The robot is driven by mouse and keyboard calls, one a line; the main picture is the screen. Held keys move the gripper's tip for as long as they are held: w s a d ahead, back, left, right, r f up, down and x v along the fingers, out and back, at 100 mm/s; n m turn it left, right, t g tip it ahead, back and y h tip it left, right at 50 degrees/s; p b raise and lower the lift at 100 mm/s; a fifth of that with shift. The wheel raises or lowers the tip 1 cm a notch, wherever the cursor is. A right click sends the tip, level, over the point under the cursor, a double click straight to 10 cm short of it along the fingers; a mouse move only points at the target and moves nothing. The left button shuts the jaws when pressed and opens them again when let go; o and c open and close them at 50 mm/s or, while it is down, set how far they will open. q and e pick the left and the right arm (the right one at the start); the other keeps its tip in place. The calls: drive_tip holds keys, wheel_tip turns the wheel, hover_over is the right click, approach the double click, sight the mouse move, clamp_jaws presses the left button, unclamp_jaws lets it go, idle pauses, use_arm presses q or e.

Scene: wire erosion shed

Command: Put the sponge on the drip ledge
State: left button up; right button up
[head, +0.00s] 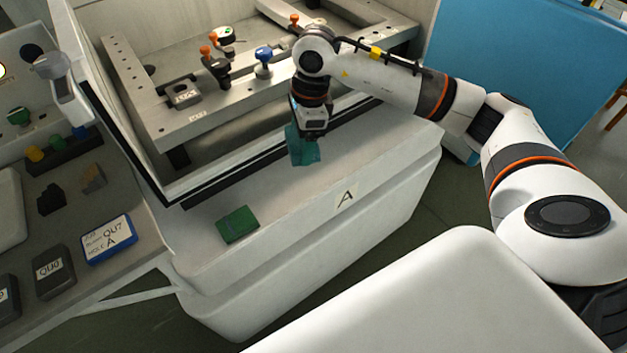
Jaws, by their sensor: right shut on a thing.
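My right gripper (308,133) points down over the white drip ledge (290,218) at the front of the machine. It is shut on a teal, block-like piece that looks like the sponge (303,150). The fingers hide part of it. Its lower end hangs over the ledge top near the tank's front rim, and I cannot tell whether it touches the ledge. A flat green pad (237,224) lies on the ledge farther left. My left gripper is not in view.
The ledge carries a label marked A (345,196), with bare surface between it and the green pad. Behind stands the metal work frame (190,125) with orange and blue-knobbed clamps. A side bench at left holds a blue-edged label card (108,240) and dark blocks.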

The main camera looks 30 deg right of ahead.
drive_tip(key=d+f+m, duration=0.1)
drive_tip(key=m, duration=0.1)
drive_tip(key=w+d+f+m+b, duration=0.1)
drive_tip(key=m, duration=0.1)
drive_tip(key=d+f+m+b, duration=0.1)
drive_tip(key=f+m, duration=0.1)
drive_tip(key=shift+w+t+h, duration=0.3)
drive_tip(key=shift+w+t, duration=0.05)
drive_tip(key=shift+t, duration=0.05)
drive_tip(key=w+d+f+m+h+b, duration=0.1)
drive_tip(key=d+f+m+b, duration=0.25)
drive_tip(key=m, duration=0.35)
drive_tip(key=p, duration=0.1)
hover_over(322, 174)
drive_tip(key=shift+m, duration=0.3)
drive_tip(key=f, duration=0.5)
drive_tip(key=shift+s, duration=0.25)
wheel_tip(322, 174, down, 4)
drive_tip(key=shift+f, duration=0.2)
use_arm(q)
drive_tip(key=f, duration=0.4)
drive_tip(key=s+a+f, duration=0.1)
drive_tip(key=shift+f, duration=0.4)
use_arm(e)
drive_tip(key=shift+f, duration=0.15)
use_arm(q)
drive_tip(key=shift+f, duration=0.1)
use_arm(e)
drive_tip(key=shift+f, duration=0.1)
